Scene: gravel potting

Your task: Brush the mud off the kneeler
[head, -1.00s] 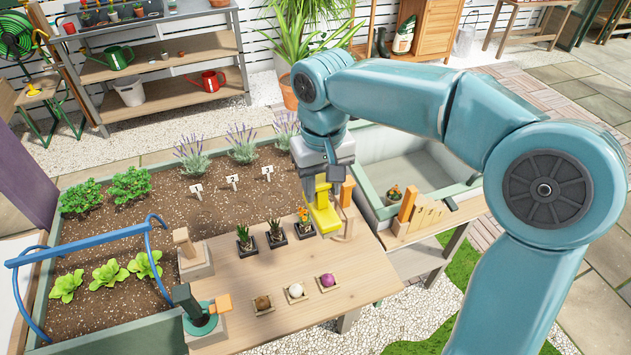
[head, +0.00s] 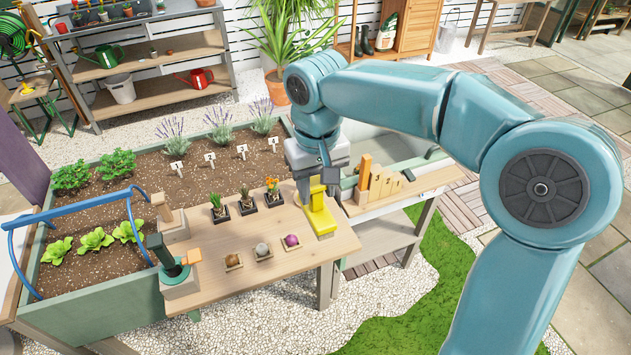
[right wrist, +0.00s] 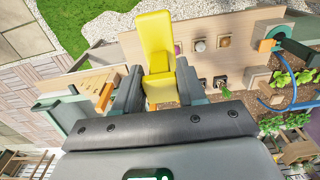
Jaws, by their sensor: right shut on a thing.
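My right gripper (head: 316,180) is shut on a yellow tool (head: 319,212) with an upright grip and a broad flat lower part. It is over the right end of the wooden table (head: 270,280); I cannot tell whether it touches the wood. In the right wrist view, the yellow tool (right wrist: 157,45) sits between the dark fingers of the gripper (right wrist: 160,88) and reaches away from them. I cannot make out bristles on it. I cannot pick out a kneeler or mud on one in these views. My left gripper is not in view.
Small potted plants (head: 247,202) and bulbs in trays (head: 262,250) stand left of the yellow tool. A wooden slotted rack (head: 380,185) is at its right. A green-and-orange tool on a block (head: 178,268) stands at the table's left end. A soil bed (head: 190,190) lies behind.

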